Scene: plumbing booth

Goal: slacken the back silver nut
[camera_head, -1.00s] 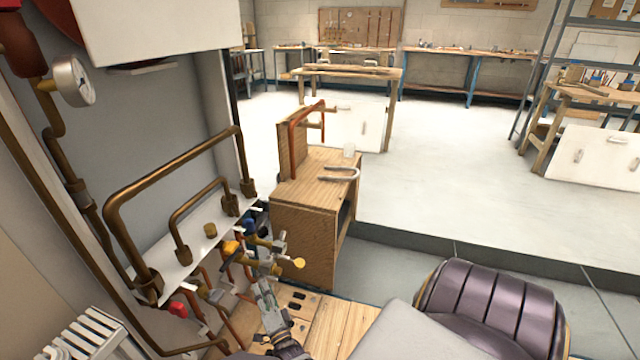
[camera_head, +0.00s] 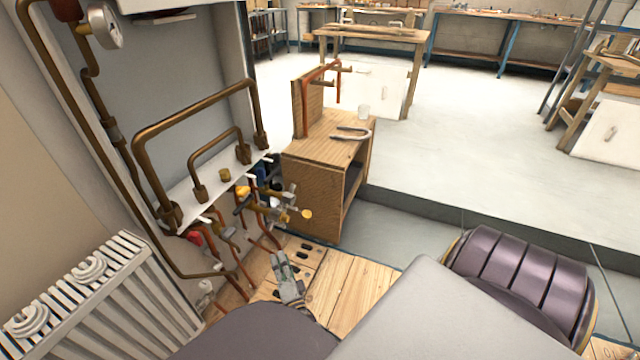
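The pipe fittings (camera_head: 275,208) hang below the white shelf plate, with brass pipes, a yellow-handled valve (camera_head: 243,192) and grey silver-looking parts (camera_head: 288,197). The silver nuts are too small and crowded to tell apart, so I cannot single out the back one. My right gripper (camera_head: 281,258) is grey and small in the view, below the fittings and over the wooden boards. It looks apart from the fittings. Its fingers are too small to tell open from shut, and I see nothing clearly held. My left gripper is not in view.
A white radiator (camera_head: 95,300) stands at the lower left. Brass pipes (camera_head: 190,125) and a pressure gauge (camera_head: 103,26) are on the booth wall. Open floor (camera_head: 470,150) lies to the right.

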